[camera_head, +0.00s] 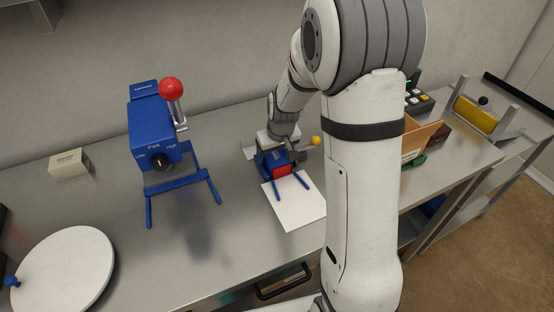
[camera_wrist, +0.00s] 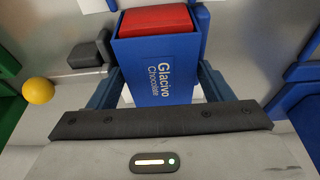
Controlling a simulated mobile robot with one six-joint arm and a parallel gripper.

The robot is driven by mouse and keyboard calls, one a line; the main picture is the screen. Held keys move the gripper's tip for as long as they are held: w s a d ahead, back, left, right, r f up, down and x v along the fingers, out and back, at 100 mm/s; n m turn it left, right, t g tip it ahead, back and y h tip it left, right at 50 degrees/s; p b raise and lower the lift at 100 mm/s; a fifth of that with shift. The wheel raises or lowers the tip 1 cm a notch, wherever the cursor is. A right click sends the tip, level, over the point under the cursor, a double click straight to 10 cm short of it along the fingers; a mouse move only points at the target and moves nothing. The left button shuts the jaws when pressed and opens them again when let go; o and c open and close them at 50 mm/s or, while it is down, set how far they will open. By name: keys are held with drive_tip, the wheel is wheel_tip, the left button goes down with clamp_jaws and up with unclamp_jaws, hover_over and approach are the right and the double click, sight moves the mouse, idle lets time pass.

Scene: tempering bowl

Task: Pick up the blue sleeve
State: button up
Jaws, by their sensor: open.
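The blue sleeve (camera_wrist: 160,68), lettered "Glacivo Chocolate", is in the middle of the wrist view, with a red piece (camera_wrist: 157,20) showing at its end. My gripper (camera_wrist: 160,80) is open, with one finger on each side of the sleeve. Whether the fingers touch it is hard to tell. In the head view the sleeve (camera_head: 267,160) and the red piece (camera_head: 282,170) are at the far end of a white sheet (camera_head: 297,208), under my gripper (camera_head: 275,151), which partly hides them.
A blue machine (camera_head: 150,140) with a red-knobbed lever stands left on the steel counter (camera_head: 195,245). A white round plate (camera_head: 65,270) is front left. A yellow ball knob (camera_head: 316,140) is close right of my gripper. A brown bin (camera_head: 425,137) stands further right.

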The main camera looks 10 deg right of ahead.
drive_tip(key=shift+c, duration=0.5)
drive_tip(key=c, duration=0.7)
